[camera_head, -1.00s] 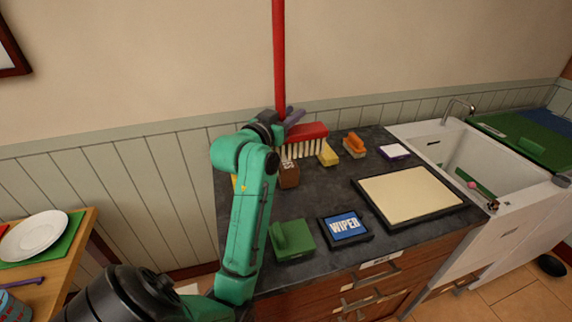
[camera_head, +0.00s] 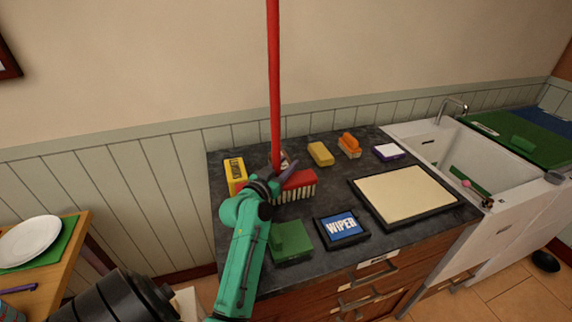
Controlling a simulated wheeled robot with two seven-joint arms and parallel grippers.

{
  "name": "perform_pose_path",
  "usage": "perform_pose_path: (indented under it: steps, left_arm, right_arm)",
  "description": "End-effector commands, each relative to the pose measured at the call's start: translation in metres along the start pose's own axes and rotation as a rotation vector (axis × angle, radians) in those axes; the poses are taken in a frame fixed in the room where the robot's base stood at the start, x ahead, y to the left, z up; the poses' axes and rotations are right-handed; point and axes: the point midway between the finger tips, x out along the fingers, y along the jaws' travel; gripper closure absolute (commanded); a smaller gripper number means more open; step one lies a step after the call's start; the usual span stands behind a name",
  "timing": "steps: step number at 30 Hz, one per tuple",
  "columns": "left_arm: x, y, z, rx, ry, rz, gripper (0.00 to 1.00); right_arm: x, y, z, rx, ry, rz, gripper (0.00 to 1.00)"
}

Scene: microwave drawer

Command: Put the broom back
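The broom has a long red handle (camera_head: 273,80) that stands nearly upright and runs out of the top of the view. Its red head with pale bristles (camera_head: 298,186) is low over the dark counter, bristles down; I cannot tell whether they touch it. My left gripper (camera_head: 284,172) is at the bottom of the handle, just above the head, and appears shut around it. The wrist hides part of the head. My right gripper is not in view.
On the counter (camera_head: 330,185) are a yellow box (camera_head: 236,174), yellow sponge (camera_head: 320,153), orange brush (camera_head: 349,146), purple-edged block (camera_head: 388,151), green block (camera_head: 290,241), wiper box (camera_head: 341,228) and cream tray (camera_head: 405,193). A sink (camera_head: 475,160) is at right, a plate table at left.

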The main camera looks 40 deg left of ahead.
Motion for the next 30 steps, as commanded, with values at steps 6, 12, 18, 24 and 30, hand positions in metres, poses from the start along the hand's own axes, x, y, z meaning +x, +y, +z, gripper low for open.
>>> perform_pose_path:
  steps: [6,12,18,24,30]
  left_arm:
    - [0.000,0.000,0.000,0.000,0.000,0.000,0.41]
    - [-0.004,0.000,0.000,0.001,0.000,0.000,0.41]
    - [-0.034,0.000,0.003,0.002,-0.002,0.001,0.41]
    - [-0.079,0.000,0.005,0.002,-0.003,0.001,0.41]
    - [-0.109,0.000,-0.003,0.004,-0.004,0.002,0.41]
  right_arm:
    - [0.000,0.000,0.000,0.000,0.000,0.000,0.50]
    - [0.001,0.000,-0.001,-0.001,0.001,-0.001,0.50]
    - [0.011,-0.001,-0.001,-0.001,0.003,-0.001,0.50]
    - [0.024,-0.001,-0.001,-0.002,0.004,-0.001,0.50]
    - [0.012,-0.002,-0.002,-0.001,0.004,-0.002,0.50]
